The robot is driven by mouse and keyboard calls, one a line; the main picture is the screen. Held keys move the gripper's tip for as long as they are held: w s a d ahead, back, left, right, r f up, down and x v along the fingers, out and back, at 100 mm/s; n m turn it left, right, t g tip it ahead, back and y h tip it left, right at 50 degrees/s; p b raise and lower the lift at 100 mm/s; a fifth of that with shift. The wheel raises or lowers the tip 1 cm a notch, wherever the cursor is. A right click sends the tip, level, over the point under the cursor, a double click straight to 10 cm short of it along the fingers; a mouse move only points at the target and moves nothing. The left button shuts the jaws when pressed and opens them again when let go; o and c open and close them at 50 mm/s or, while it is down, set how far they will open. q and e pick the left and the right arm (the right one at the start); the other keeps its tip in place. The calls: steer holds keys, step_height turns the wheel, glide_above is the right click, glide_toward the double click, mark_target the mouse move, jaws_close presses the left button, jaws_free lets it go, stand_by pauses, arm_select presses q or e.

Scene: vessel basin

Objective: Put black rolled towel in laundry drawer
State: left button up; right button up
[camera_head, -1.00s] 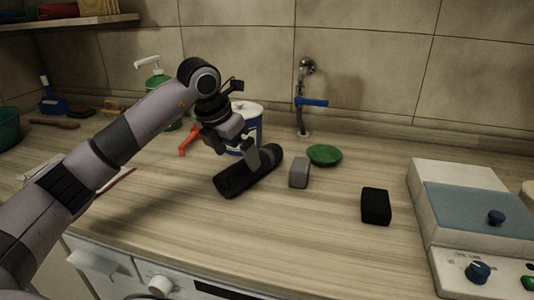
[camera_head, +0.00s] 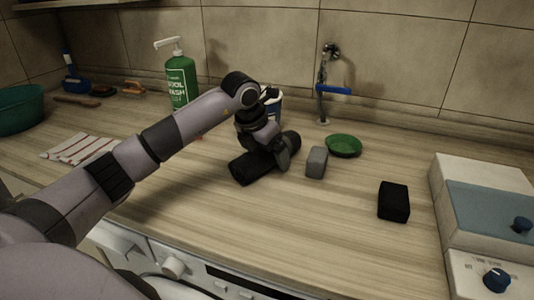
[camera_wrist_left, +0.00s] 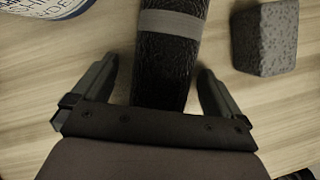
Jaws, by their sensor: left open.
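The black rolled towel (camera_head: 252,170) lies diagonally on the wooden counter, with a grey band around it that shows in the left wrist view (camera_wrist_left: 170,24). My left gripper (camera_head: 280,162) is low over the towel and hides part of it. In the left wrist view its open fingers (camera_wrist_left: 157,72) stand on either side of the towel's near end, with gaps to both sides. A white drawer-like front (camera_head: 118,240) is set below the counter edge at lower left; I cannot tell whether it is the laundry drawer. My right gripper is not in view.
A grey block (camera_head: 316,162), a green dish (camera_head: 343,146) and a black block (camera_head: 394,201) lie right of the towel. A green wash bottle (camera_head: 178,82) stands behind my arm. A white appliance (camera_head: 485,185) fills the right side. The counter's front middle is clear.

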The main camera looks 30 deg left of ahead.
arm_select(q)
steer(key=c, duration=1.1)
steer(key=shift+r, duration=0.1)
steer(key=shift+c, duration=0.3)
steer(key=shift+r, duration=0.1)
